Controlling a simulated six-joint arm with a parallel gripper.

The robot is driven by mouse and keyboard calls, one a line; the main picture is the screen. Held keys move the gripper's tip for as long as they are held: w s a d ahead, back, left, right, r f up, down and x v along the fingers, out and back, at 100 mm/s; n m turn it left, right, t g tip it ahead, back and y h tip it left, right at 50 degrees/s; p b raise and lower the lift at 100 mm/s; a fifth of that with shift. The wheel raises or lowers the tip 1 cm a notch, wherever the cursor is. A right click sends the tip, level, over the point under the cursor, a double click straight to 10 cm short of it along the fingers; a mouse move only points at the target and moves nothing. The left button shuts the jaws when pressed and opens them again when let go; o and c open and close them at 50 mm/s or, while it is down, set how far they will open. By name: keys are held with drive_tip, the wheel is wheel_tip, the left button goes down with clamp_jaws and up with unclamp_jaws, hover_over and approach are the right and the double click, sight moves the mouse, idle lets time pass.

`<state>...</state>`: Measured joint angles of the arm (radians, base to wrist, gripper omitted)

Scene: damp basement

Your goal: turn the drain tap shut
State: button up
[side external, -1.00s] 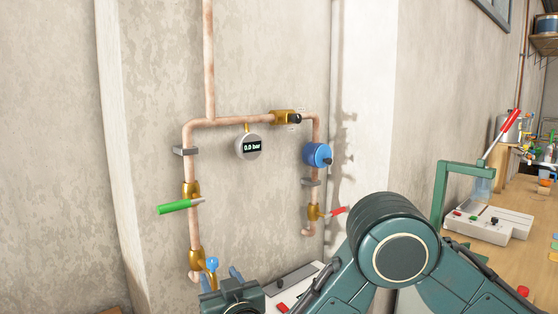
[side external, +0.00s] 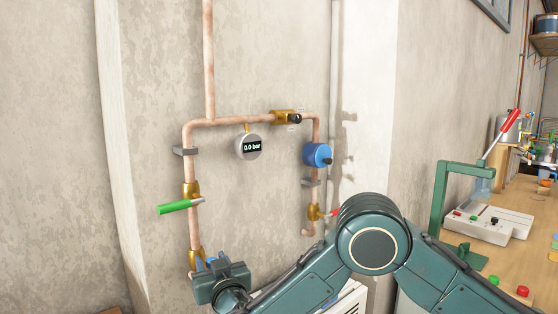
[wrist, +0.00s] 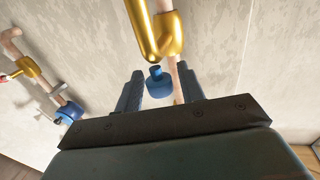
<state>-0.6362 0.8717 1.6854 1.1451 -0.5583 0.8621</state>
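A small tap with a blue handle sits by the brass fitting (side external: 194,256) at the foot of the left copper pipe. In the wrist view the blue handle (wrist: 158,82) stands between my two fingers, below a large brass body (wrist: 155,35). My gripper (wrist: 159,74) is open around it; a gap shows on the handle's left, and contact on its right I cannot tell. In the side view my gripper (side external: 209,262) is close to the wall and largely hides the blue handle. A smaller brass tap (side external: 314,212) with a red lever (side external: 332,213) is on the right pipe.
A green lever valve (side external: 178,207) sticks out left above my gripper. A gauge (side external: 249,146) reads 0.0 bar. A blue round device (side external: 317,155) and a brass valve (side external: 285,117) are on the pipework. A bench (side external: 525,200) with a control box (side external: 487,224) stands at right.

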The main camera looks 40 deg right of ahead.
drive_tip(key=c, duration=0.7)
drive_tip(key=shift+n+t+y, duration=0.3)
drive_tip(key=shift+n+y, duration=0.8)
drive_tip(key=shift+y, duration=0.6)
drive_tip(key=shift+n+y, duration=1.9)
drive_tip(key=shift+y, duration=1.1)
drive_tip(key=o, duration=1)
drive_tip(key=shift+s, duration=0.1)
drive_tip(key=shift+r+v, duration=0.2)
drive_tip(key=shift+v, duration=3.45)
